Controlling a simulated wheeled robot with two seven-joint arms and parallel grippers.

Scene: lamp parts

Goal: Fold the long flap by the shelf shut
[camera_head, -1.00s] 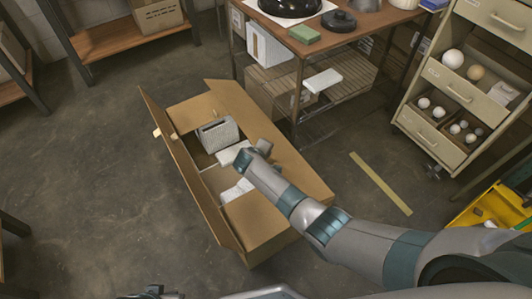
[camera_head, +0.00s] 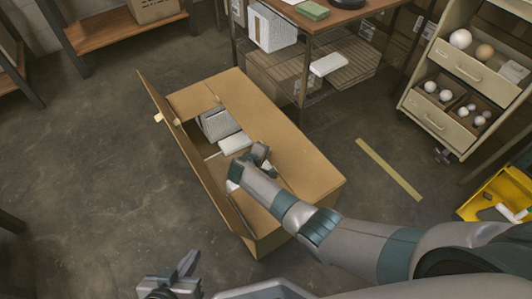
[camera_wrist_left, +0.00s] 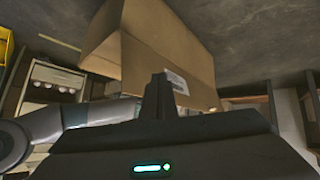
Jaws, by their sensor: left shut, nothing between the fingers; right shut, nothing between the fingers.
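A cardboard box (camera_head: 297,225) stands open on the floor; it also shows with a white label in the left wrist view (camera_wrist_left: 170,55). Its left long flap (camera_head: 185,150) stands upright. The long flap on the workbench side (camera_head: 275,120) lies inward across the right part of the opening. The far short flap (camera_head: 192,97) is folded inward. A grey slotted block (camera_head: 218,124) and white pieces (camera_head: 235,143) show inside. My right gripper (camera_head: 258,156) is shut and empty over the opening, at the right flap's inner edge; contact is unclear. My left gripper (camera_head: 184,268) is shut and empty, near the box's front left.
A workbench with a lower shelf (camera_head: 345,65) stands behind the box on the right. A drawer cabinet (camera_head: 440,122) and a yellow bin (camera_head: 497,190) are at the right. A wooden shelf (camera_head: 115,28) stands at the back left. The floor left of the box is clear.

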